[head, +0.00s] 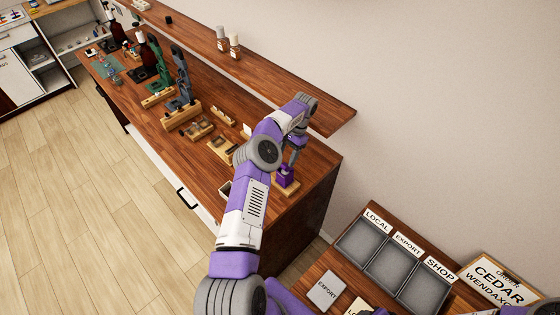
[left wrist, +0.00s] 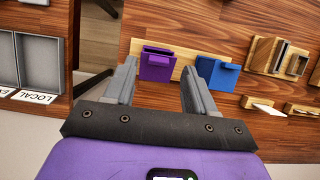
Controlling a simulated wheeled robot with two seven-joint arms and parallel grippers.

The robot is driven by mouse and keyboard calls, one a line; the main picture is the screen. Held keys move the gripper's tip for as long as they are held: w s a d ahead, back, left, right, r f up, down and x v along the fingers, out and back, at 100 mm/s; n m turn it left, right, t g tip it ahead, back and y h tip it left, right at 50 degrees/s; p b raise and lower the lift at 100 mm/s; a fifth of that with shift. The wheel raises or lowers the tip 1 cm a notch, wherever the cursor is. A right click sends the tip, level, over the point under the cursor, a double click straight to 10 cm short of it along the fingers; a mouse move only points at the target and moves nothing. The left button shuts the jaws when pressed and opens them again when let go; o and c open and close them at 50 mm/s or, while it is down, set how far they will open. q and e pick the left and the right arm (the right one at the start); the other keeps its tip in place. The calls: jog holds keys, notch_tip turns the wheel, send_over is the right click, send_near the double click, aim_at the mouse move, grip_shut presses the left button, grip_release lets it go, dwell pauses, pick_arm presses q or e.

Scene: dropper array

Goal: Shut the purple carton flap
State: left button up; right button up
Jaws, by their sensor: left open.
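The purple carton (head: 285,173) sits on a small wooden base near the right end of the long wooden counter. In the left wrist view the purple carton (left wrist: 157,70) shows a dark gap along its top, with a purple strip behind it that looks like its flap standing off. My left gripper (head: 291,157) is just above the carton in the head view, partly hidden by my arm. In the left wrist view my left gripper (left wrist: 159,66) has its fingers apart, with the carton framed between them and nothing held. My right gripper is not seen.
A blue carton (left wrist: 217,76) stands beside the purple one on a wooden strip. Several small wooden holders (head: 200,129) line the counter. A shelf (head: 260,78) runs behind along the wall. Grey trays (head: 362,241) labelled LOCAL, EXPORT and SHOP are at lower right.

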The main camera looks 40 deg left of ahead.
pick_arm(q)
jog(key=shift+w+b+x, duration=0.25)
jog(key=shift+b+x, duration=0.1)
jog(key=shift+x, duration=0.8)
jog(key=shift+s+f, duration=0.2)
jog(key=shift+f, duration=0.05)
jog(key=shift+w, duration=0.15)
jog(key=shift+c, duration=0.9)
grip_shut()
